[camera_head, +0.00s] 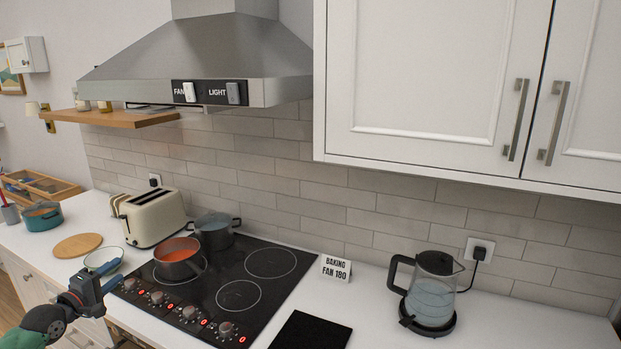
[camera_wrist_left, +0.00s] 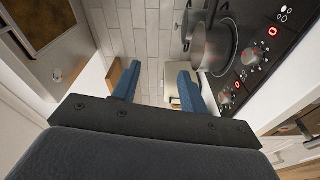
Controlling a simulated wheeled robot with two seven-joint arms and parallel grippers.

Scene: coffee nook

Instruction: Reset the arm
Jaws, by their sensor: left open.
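My left gripper (camera_head: 102,273) comes in at the lower left of the head view, in front of the counter's front edge and left of the cooktop. Its two blue fingers are apart with nothing between them. The fingers also show in the left wrist view (camera_wrist_left: 157,88), spread and empty. A glass bowl (camera_head: 103,260) on the counter shows just behind the fingers. My right gripper is not in view.
A black cooktop (camera_head: 230,275) with lit red digits holds a pot with orange contents (camera_head: 180,262) and a grey pot (camera_head: 214,233). A toaster (camera_head: 152,217), a round board (camera_head: 78,246) and a kettle (camera_head: 432,292) stand around it. The range hood (camera_head: 200,65) hangs above.

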